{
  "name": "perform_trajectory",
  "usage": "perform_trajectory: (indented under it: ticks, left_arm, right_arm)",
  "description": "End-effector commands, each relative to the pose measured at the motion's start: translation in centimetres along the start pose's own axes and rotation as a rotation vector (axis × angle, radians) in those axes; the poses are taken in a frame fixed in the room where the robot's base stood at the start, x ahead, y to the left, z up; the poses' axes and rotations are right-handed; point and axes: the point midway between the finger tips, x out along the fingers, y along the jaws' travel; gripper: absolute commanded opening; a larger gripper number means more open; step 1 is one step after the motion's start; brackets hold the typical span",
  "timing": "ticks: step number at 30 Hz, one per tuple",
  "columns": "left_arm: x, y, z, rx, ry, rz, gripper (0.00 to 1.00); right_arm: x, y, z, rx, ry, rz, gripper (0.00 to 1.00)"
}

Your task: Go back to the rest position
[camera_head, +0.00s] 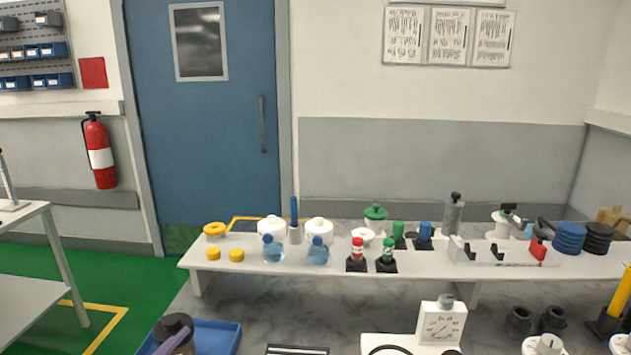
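Neither of my grippers shows in the head view, and no part of my arms can be made out. The task names no object. The view looks over a grey marbled worktop (285,308) with a raised white shelf (340,262) along its back.
On the shelf stand yellow rings, clear blue bottles (318,251), white pots, red- and green-topped pieces and blue discs (569,238). The worktop's middle left is clear.

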Motion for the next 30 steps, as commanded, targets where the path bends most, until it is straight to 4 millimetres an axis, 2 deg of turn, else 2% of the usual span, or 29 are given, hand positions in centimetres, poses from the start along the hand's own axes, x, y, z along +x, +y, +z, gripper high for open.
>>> perform_trajectory:
  ticks: [1, 3, 6, 12, 21, 24, 30]
  left_arm:
    - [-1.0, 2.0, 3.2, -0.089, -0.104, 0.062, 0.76]
    - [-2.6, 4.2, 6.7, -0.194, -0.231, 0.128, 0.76]
    - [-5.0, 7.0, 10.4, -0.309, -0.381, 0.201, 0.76]
    - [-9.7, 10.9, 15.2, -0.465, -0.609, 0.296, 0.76]
    - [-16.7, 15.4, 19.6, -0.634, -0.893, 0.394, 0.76]
    - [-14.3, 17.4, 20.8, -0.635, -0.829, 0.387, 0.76]
    - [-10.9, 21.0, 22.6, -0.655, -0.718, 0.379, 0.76]
  right_arm:
    - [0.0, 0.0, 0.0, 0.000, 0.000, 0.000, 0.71]
    - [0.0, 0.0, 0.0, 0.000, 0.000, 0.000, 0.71]
    - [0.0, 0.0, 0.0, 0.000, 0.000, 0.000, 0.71]
    - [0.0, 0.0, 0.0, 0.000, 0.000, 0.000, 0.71]
    - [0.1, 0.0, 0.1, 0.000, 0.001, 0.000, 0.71]
    - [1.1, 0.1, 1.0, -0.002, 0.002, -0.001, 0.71]
    - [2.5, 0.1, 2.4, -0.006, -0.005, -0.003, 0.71]
